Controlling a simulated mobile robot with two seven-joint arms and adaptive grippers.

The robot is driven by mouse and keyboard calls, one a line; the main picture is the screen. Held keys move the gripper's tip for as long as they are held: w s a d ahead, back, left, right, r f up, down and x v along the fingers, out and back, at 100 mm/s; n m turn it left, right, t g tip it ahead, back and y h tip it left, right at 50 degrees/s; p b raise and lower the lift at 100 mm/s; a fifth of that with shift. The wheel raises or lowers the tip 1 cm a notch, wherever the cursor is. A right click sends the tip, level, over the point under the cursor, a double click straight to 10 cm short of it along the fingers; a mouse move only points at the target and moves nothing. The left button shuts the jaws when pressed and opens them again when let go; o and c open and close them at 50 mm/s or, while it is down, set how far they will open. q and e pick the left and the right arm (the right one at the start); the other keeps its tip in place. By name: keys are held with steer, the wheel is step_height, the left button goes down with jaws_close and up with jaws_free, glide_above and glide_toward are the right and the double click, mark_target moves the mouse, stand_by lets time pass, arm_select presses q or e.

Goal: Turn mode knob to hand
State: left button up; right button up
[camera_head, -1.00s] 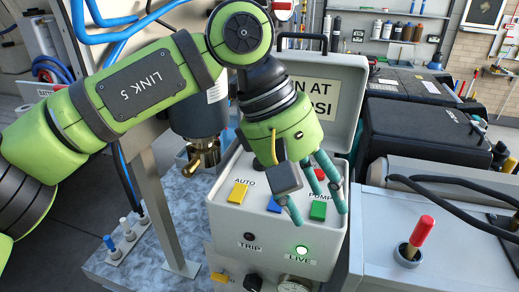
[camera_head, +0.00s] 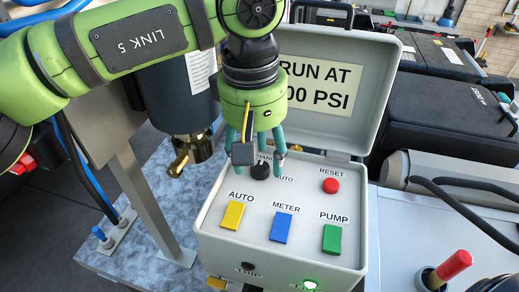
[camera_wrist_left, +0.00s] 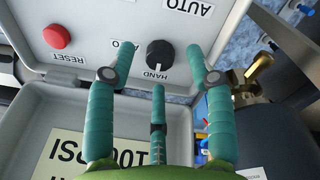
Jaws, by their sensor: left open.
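The black mode knob (camera_head: 260,171) sits on the grey control box, partly behind my left gripper's fingers in the head view. In the left wrist view the knob (camera_wrist_left: 159,54) shows between the fingertips, with a HAND label by it and a partly covered AUTO label to its left. A small pale mark seems to show on its HAND side; I cannot be sure of its exact angle. My left gripper (camera_head: 261,157) is open just above the knob, fingers pointing down around it. The same gripper (camera_wrist_left: 154,66) looks empty, with its fingers apart from the knob.
The control box (camera_head: 208,231) has an open lid (camera_head: 382,65) behind the gripper. A red RESET button (camera_head: 331,186) is to the right. Yellow AUTO (camera_head: 232,215), blue METER (camera_head: 281,227) and green PUMP (camera_head: 332,239) buttons are in front. A brass fitting (camera_head: 188,152) stands left.

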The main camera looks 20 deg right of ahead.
arm_select(q)
steer(key=shift+w+d+f, duration=0.1)
steer(key=shift+w+f, duration=0.1)
steer(key=shift+f, duration=0.75)
steer(key=shift+s, duration=0.1)
steer(key=c, duration=1)
jaws_close()
arm_select(e)
steer(key=shift+w+a+r, duration=0.1)
steer(key=shift+w+r, duration=0.25)
steer(key=shift+w, duration=0.5)
